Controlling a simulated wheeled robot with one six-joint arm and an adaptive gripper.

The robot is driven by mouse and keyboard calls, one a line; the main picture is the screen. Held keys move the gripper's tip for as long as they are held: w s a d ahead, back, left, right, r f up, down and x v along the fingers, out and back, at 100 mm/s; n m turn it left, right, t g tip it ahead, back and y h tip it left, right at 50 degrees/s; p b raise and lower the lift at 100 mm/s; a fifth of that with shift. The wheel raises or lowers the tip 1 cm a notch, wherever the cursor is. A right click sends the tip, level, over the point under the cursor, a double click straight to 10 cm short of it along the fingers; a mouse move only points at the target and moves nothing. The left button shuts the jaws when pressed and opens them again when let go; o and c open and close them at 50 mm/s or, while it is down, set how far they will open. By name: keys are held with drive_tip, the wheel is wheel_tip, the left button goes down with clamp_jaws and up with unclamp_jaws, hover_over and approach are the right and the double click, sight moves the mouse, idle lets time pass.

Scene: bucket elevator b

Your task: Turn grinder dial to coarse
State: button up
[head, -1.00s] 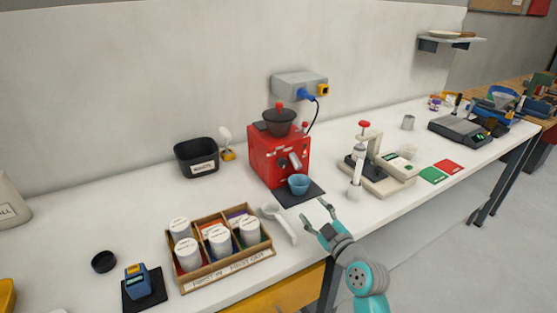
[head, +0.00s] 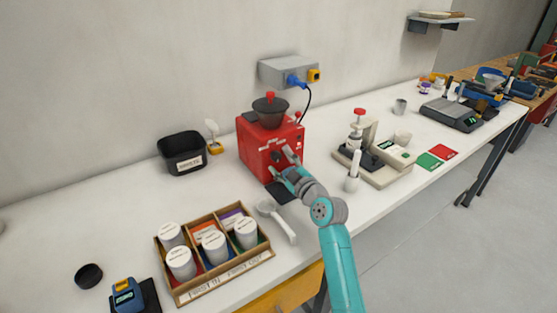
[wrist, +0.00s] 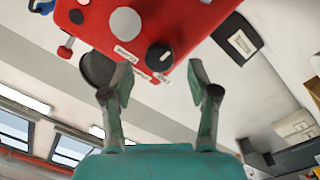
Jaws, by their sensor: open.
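The red grinder (head: 255,145) stands on the bench against the wall, with a dark hopper (head: 269,112) on top. Its black round dial (wrist: 159,56) has a light mark and sits on the front face, beside a grey round part (wrist: 125,23). The dial also shows small in the head view (head: 276,156). My gripper (head: 283,163) is at the grinder's front with its fingers apart and empty. In the wrist view, my two fingers (wrist: 158,72) lie on either side of the dial's line. I cannot tell if they touch it. The blue cup is hidden behind my gripper.
A dark mat (head: 281,193) lies below the grinder front. A white scoop (head: 278,219) and a divided wooden box (head: 223,277) of white canisters are front left. A lever press (head: 372,164) stands to the right, a black bin (head: 182,152) to the left.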

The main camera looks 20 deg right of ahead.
sight(275, 156)
drive_tip(key=shift+x, duration=1.2)
clamp_jaws()
